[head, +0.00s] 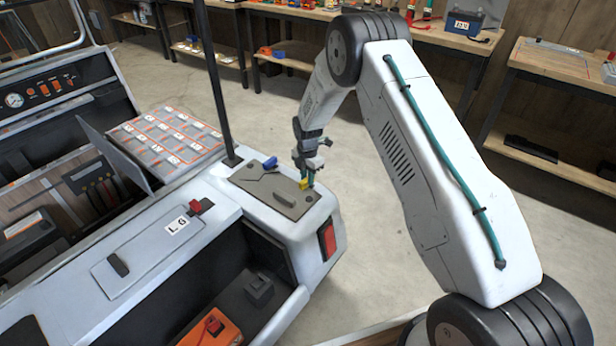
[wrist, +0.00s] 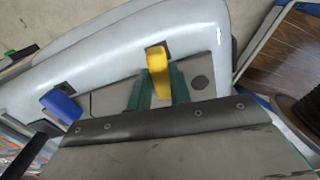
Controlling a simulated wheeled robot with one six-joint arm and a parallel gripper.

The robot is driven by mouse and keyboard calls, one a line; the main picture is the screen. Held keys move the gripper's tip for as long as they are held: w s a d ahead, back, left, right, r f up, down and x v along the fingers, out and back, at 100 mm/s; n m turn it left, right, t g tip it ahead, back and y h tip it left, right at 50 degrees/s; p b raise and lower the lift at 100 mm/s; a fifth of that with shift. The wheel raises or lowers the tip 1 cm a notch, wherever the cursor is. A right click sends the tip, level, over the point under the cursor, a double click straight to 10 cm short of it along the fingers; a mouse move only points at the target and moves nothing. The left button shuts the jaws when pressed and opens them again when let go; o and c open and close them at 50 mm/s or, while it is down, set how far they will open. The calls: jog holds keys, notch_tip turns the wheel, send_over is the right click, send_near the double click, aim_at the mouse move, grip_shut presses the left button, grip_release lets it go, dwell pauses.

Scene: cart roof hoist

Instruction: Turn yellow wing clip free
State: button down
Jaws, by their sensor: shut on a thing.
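The yellow wing clip (head: 303,184) is at the right part of a grey plate (head: 262,184) on the cart's rear corner. In the wrist view the yellow wing clip (wrist: 157,58) stands between the green fingers of my gripper (wrist: 158,80), its wing pointing along them. My gripper (head: 308,182) reaches down from above and is shut on this clip. A blue wing clip (head: 270,163) sits on the plate's far edge, and the blue clip (wrist: 61,106) is left of my fingers in the wrist view. A dark screwed strip hides the fingers' bases.
A dark upright post (head: 215,80) stands left of the plate. A raised lid (head: 115,155) and a compartmented parts tray (head: 168,141) are farther left. A red knob (head: 201,206) stands on the cart top. Workbenches line the back; floor right of the cart is clear.

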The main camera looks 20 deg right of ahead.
jog(key=m, duration=0.4)
jog(key=shift+w+a, duration=0.1)
jog(key=shift+w, duration=0.1)
jog(key=m, duration=0.4)
jog(key=shift+w, duration=0.25)
jog(key=m, duration=0.4)
jog(key=shift+w, duration=0.2)
jog(key=shift+w+d+m, duration=0.1)
jog(key=shift+d+m, duration=0.05)
jog(key=shift+m, duration=0.9)
jog(key=shift+w+d+m, duration=0.1)
jog(key=shift+m, duration=0.95)
jog(key=c, duration=1.3)
grip_release()
